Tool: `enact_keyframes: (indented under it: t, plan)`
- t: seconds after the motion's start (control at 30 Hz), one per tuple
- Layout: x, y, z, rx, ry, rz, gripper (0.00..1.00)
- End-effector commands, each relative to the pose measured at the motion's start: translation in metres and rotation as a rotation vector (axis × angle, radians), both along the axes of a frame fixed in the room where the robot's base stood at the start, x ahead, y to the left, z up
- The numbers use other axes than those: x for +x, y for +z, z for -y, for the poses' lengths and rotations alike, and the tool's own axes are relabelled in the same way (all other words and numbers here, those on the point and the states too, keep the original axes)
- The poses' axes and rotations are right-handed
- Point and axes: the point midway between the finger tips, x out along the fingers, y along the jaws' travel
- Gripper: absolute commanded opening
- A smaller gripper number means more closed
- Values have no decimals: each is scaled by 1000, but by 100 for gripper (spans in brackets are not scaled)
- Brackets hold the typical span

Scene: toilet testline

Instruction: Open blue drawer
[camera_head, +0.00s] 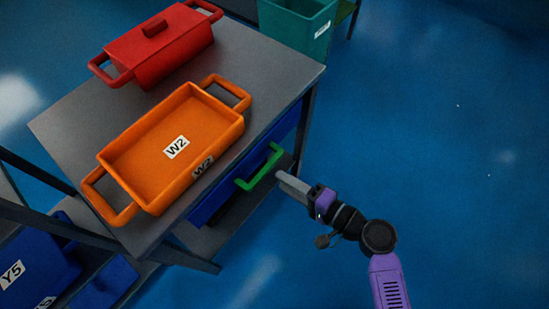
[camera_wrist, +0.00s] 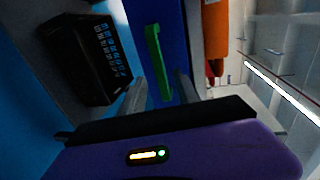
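The blue drawer (camera_head: 212,199) sits under the grey table top, with a green handle (camera_head: 262,170) on its front. In the wrist view the drawer front (camera_wrist: 180,35) is a dark blue panel, and the green handle (camera_wrist: 155,62) runs lengthwise on it. The drawer appears shut. My gripper (camera_head: 283,180) is just in front of the handle. In the wrist view my gripper (camera_wrist: 158,92) is open, its two fingers on either side of the handle's near end. I cannot tell whether either finger touches the handle.
An orange tray (camera_head: 151,146) marked W2 and a red lidded box (camera_head: 165,48) stand on the grey table (camera_head: 262,62). A teal bin (camera_head: 295,25) is behind. A dark crate (camera_wrist: 80,55) shows in the wrist view. The blue floor (camera_head: 430,130) at right is clear.

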Motion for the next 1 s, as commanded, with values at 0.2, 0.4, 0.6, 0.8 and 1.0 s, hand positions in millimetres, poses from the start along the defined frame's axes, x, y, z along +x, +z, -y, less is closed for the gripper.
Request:
enact_keyframes:
  t: [0.2,0.4,0.6,0.8,1.0]
  plan:
    - [14,-4,-20,0,7,-2,38]
    - [32,-11,-44,-2,5,-1,38]
    - [44,-15,-57,-3,4,1,38]
    - [46,-16,-60,-5,3,0,38]
    - [45,-16,-59,-4,3,0,24]
